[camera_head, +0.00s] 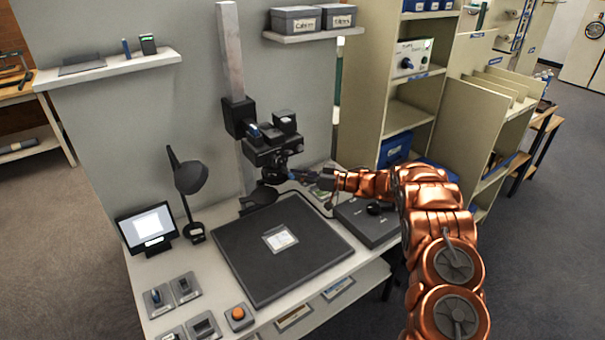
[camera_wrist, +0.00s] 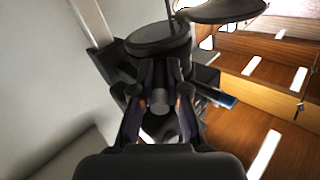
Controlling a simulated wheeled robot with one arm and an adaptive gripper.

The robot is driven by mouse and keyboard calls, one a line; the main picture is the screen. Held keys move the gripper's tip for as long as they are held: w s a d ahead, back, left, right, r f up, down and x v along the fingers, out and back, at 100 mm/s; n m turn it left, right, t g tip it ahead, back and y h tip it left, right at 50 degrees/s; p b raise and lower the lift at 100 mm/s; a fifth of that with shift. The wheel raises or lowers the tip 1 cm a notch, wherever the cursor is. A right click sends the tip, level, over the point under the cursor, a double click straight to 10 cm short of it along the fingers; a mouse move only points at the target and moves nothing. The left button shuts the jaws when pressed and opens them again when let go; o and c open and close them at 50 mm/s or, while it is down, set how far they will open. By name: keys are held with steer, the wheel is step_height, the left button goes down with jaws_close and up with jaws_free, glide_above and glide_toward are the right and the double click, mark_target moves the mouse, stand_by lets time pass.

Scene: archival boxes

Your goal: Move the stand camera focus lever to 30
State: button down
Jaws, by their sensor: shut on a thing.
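The stand camera (camera_head: 275,150) is a dark body on a pale upright column in the head view, above a black baseboard. My gripper (camera_head: 292,175) reaches in from the right, with its tips at the camera's lens end. In the wrist view, my gripper (camera_wrist: 159,104) has its two fingers closed on a short grey cylindrical piece, apparently the focus lever (camera_wrist: 158,98). A round dark part of the camera (camera_wrist: 158,38) shows just beyond the fingers. The lever's scale and the 30 mark cannot be read in either view.
A desk lamp (camera_head: 190,178) and small screen (camera_head: 148,228) stand left of the baseboard (camera_head: 235,250). A dark box (camera_head: 365,225) sits under my forearm. A shelf with two grey boxes (camera_head: 297,20) hangs above. A tall shelving unit (camera_head: 365,75) stands behind my arm.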

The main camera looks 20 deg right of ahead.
steer(key=shift+w+n+g+y, duration=0.2)
steer(key=shift+n+g+y, duration=0.1)
steer(key=shift+g, duration=0.3)
steer(key=c, duration=1.2)
jaws_free()
steer(key=shift+d, duration=0.1)
steer(key=v, duration=1.2)
steer(key=shift+s, duration=0.1)
